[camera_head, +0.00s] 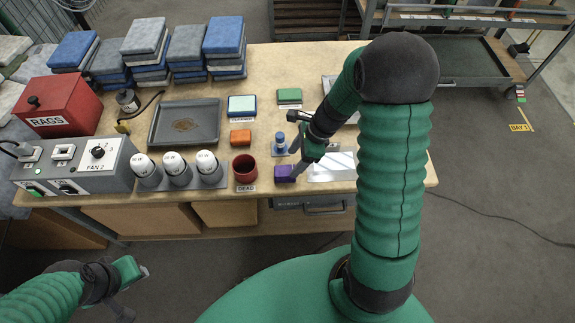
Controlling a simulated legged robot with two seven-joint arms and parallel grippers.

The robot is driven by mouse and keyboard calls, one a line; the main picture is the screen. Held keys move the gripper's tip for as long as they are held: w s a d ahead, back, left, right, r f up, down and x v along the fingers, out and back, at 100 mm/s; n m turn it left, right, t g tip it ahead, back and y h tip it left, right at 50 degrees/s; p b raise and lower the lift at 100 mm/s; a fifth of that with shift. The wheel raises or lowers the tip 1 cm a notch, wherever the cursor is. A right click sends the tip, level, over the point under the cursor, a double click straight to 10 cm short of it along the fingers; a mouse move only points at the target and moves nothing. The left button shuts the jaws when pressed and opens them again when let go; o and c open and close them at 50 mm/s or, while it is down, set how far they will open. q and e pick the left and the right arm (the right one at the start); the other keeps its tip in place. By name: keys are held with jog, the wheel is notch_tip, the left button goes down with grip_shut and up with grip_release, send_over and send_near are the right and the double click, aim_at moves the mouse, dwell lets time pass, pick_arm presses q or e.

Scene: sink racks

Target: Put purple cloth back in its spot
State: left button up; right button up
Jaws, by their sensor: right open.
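The purple cloth (284,173) is a small folded block near the front edge of the wooden table, just right of the red cup. My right gripper (296,160) is open, reaching down from the right with its fingers at the cloth's upper right side. Whether a finger touches the cloth cannot be told. My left gripper (137,282) is low at the left, away from the table, and its jaw state is unclear. No spot marked for the purple cloth can be made out.
The red cup (245,168) stands left of the cloth, and a small blue item (280,143) behind it. An orange block (241,137), a green block (289,96), a blue-edged pad (242,105) and a dark tray (186,124) lie farther back. A pale shiny plate (333,166) is at right.

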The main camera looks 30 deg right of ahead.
pick_arm(q)
jog(key=r+p, duration=0.3)
jog(key=shift+a+r, duration=0.25)
jog(key=shift+r, duration=0.15)
pick_arm(e)
jog(key=s+a+r+n+h, duration=0.2)
jog(key=a+r+n, duration=0.3)
jog(key=n, duration=0.7)
jog(key=s+a+r+n+h, duration=0.2)
jog(key=s+a+r+n, duration=0.2)
jog(key=n, duration=0.8)
jog(key=shift+s+a+r, duration=0.4)
jog(key=shift+s+a, duration=0.4)
jog(key=shift+a, duration=0.2)
pick_arm(q)
jog(key=shift+a+f, duration=0.1)
jog(key=shift+a, duration=0.05)
pick_arm(e)
jog(key=shift+w+a, duration=0.1)
jog(key=shift+a, duration=0.05)
